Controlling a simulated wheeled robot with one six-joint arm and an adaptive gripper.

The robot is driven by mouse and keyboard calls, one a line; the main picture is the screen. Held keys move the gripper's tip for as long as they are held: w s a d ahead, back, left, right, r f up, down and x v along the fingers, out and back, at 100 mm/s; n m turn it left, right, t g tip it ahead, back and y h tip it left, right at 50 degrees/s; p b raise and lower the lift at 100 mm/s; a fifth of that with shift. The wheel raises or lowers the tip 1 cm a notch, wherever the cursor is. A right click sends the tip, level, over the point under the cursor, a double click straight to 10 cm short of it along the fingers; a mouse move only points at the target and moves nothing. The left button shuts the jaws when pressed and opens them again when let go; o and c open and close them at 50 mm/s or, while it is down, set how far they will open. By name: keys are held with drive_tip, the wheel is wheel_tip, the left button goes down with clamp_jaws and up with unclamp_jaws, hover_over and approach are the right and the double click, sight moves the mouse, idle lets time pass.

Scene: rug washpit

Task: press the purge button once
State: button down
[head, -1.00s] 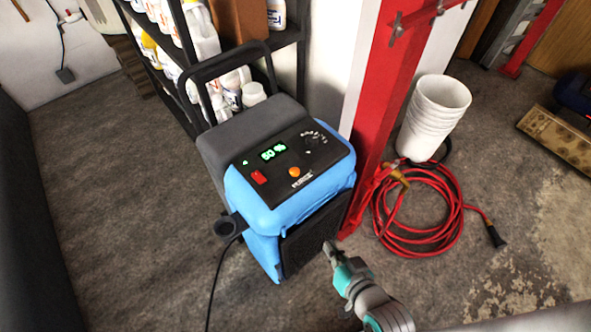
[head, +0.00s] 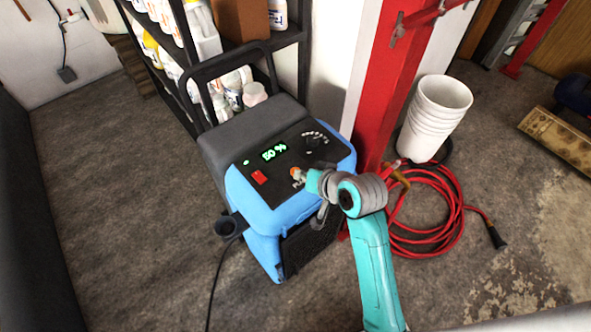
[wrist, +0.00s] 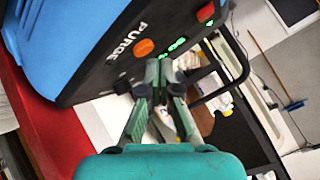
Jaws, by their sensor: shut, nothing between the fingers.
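The blue dehumidifier-like machine (head: 268,212) stands upright with a black control panel on top. The round orange button (head: 294,171) is partly hidden by my gripper in the head view. In the wrist view the orange button (wrist: 144,48) shows plainly, beside the word PURGE. My gripper (head: 299,179) is shut and empty, with its tips close to the orange button. In the wrist view the gripper tips (wrist: 160,66) appear just beside and below the button; I cannot tell whether they touch the panel.
The panel also has a red switch (head: 260,177), a green display reading 50 % (head: 273,152) and a dial (head: 313,141). A red post (head: 385,85) rises close behind the machine. White buckets (head: 436,115) and a coiled red hose (head: 425,215) stand right. Shelves (head: 290,38) with bottles are behind.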

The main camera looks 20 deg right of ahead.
drive_tip(key=w+r+g, duration=0.1)
drive_tip(key=w+r, duration=0.4)
drive_tip(key=r, duration=0.2)
drive_tip(key=shift+d+r+y, duration=0.2)
drive_tip(key=shift+d+y, duration=0.15)
drive_tip(key=shift+y, duration=0.05)
drive_tip(key=shift+f, duration=0.1)
drive_tip(key=shift+f, duration=4.35)
drive_tip(key=shift+f, duration=0.15)
drive_tip(key=shift+f, duration=0.25)
drive_tip(key=shift+f, duration=0.45)
drive_tip(key=shift+r, duration=0.9)
